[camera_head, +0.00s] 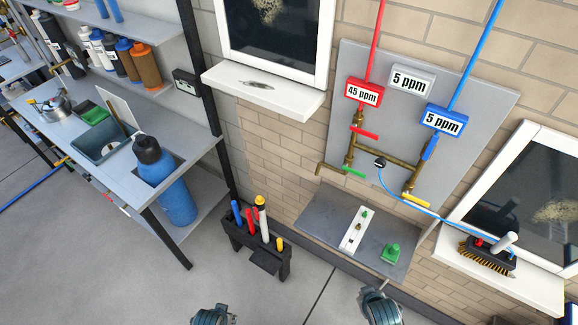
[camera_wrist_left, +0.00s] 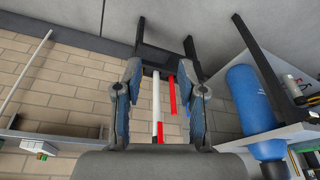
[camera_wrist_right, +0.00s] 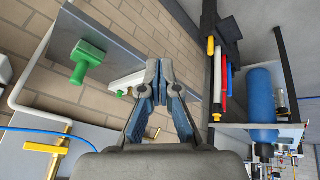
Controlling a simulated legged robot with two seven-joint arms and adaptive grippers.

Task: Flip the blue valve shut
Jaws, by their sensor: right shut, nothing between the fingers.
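The blue valve handle (camera_head: 430,148) is on the brass pipe under the blue "5 ppm" box (camera_head: 444,121) on the grey wall panel. It lies roughly along its pipe. It is not visible in either wrist view. My left gripper (camera_wrist_left: 161,78) is open, with nothing between its fingers, above the floor holder. My right gripper (camera_wrist_right: 159,68) is shut and empty, near the small shelf below the panel. In the head view only the tops of my arms show at the bottom edge, well below the blue valve.
A red handle (camera_head: 364,132) sits crosswise on the pipework; green (camera_head: 354,173) and yellow (camera_head: 415,199) handles sit lower. A thin blue hose runs right from a gauge. The shelf (camera_head: 326,217) carries a green piece (camera_head: 391,253). A tool holder (camera_head: 262,247) stands left, beside the workbench.

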